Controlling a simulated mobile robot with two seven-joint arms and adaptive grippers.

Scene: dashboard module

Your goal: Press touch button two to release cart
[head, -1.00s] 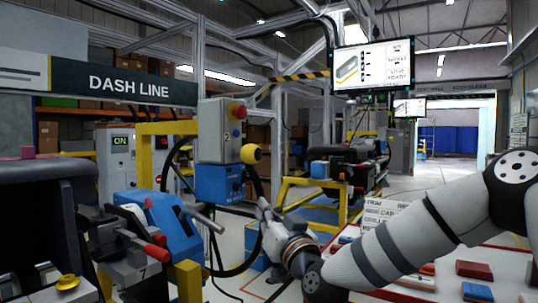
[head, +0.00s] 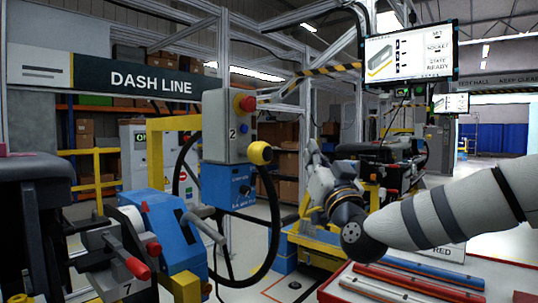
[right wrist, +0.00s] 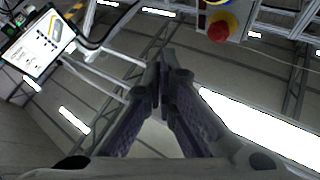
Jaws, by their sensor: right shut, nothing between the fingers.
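A grey control box (head: 222,128) marked 2 hangs on the metal frame in the head view. A red mushroom button (head: 246,103) is on its upper side, with a small blue button below. A round yellow button (head: 260,153) sticks out at its lower right. My right gripper (head: 313,147) is shut and empty, pointing up, to the right of the box and apart from the yellow button in the picture. In the right wrist view its fingertips (right wrist: 160,72) are together, and the red button (right wrist: 222,28) shows at the top. My left gripper is not in view.
A blue box (head: 228,186) and a looping black hose are below the control box. A yellow-framed cart (head: 320,248) carries a dark module behind my right arm. A screen (head: 408,54) hangs above. A clamp fixture (head: 112,258) marked 7 stands at front left.

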